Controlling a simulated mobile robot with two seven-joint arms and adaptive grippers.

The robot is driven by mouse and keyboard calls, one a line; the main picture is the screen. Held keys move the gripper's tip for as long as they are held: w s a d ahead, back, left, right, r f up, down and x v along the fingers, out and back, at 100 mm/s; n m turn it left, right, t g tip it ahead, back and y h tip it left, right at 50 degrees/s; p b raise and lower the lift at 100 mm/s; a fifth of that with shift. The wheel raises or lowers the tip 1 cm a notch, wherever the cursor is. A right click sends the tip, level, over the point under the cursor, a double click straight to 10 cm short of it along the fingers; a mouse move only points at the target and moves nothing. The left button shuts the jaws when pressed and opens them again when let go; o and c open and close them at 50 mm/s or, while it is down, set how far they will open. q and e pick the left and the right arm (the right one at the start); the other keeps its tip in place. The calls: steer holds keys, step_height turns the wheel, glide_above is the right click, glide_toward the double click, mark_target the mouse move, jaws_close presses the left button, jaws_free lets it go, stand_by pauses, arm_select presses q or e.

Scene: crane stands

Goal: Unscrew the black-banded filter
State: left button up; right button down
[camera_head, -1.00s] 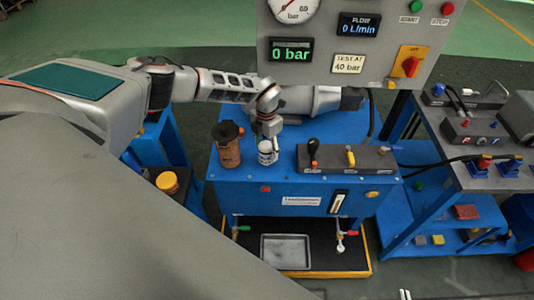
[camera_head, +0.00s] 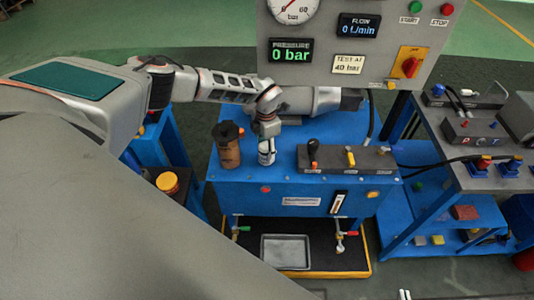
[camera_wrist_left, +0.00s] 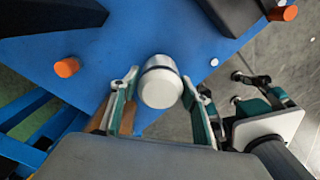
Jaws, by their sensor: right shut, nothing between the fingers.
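The black-banded filter (camera_head: 266,158) is a short white cylinder standing upright on top of the blue bench. In the left wrist view its white round end (camera_wrist_left: 160,88) faces the camera, with a dark band behind it. My left gripper (camera_head: 267,145) is above it, pointing down. In the left wrist view the fingers of my left gripper (camera_wrist_left: 160,95) are open on either side of the filter, with narrow gaps showing. My right gripper (camera_head: 405,295) barely shows at the bottom edge of the head view, shut and empty, away from the bench.
A brown cylinder with a black top (camera_head: 229,148) stands close left of the filter. A dark valve block with levers (camera_head: 345,160) stands close right. A gauge panel (camera_head: 350,45) rises behind. A grey tray (camera_head: 286,251) lies below the bench front.

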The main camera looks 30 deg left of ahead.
arm_select(q)
steer(key=c, duration=0.6)
steer(key=shift+c, duration=0.6)
steer(key=shift+r, duration=0.15)
steer(key=shift+n, duration=1.1)
steer(key=n, duration=0.2)
steer(key=shift+n, duration=0.4)
jaws_close()
steer(key=shift+n, duration=0.4)
